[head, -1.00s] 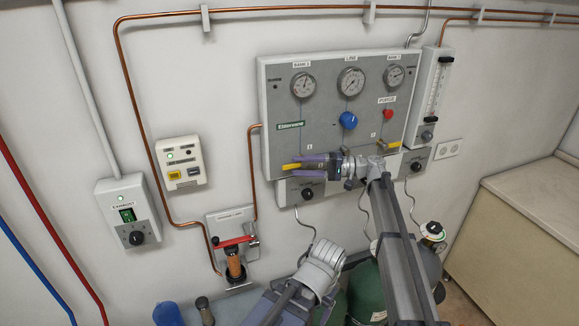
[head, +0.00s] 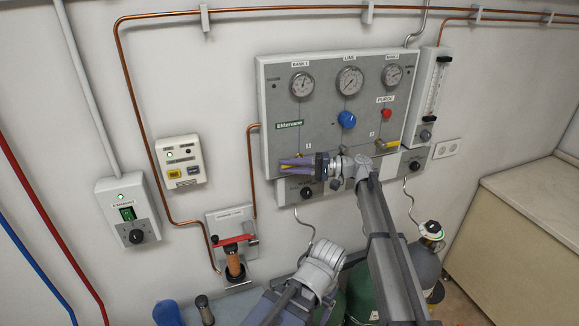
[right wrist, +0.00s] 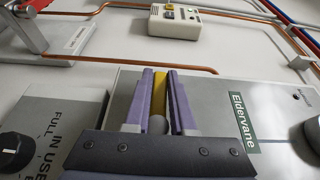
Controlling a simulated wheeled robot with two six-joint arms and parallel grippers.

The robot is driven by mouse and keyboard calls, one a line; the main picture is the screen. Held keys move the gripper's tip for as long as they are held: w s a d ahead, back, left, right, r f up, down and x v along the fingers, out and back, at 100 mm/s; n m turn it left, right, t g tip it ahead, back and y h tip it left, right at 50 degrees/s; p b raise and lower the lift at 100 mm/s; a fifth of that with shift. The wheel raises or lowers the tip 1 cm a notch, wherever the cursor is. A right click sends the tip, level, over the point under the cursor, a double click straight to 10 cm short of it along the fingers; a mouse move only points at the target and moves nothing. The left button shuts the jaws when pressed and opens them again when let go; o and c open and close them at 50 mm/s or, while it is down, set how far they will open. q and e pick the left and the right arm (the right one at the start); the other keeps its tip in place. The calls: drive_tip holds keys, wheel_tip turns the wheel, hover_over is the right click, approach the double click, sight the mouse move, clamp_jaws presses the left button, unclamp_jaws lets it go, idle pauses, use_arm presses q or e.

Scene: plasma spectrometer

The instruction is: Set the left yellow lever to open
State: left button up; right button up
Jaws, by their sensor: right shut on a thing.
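The left yellow lever (head: 287,167) is on the lower left of the grey gas panel (head: 325,125). It lies roughly sideways along the panel, and its free end points left. My right gripper (head: 284,164) is shut on this lever, with one purple finger on each side. In the right wrist view, the yellow lever (right wrist: 160,92) runs lengthwise between the two purple fingers. The fingers hide part of the lever and its pivot. My left gripper is not in view.
Above the levers are a blue knob (head: 346,120), a red knob (head: 386,113) and dial gauges. A black knob (head: 306,194) sits just below my gripper. A red-handled valve (head: 232,240) is at lower left, and green cylinders stand below.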

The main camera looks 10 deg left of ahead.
drive_tip(key=shift+w, duration=0.1)
clamp_jaws()
drive_tip(key=shift+w+a+r, duration=0.1)
drive_tip(key=shift+w, duration=0.05)
idle(0.6)
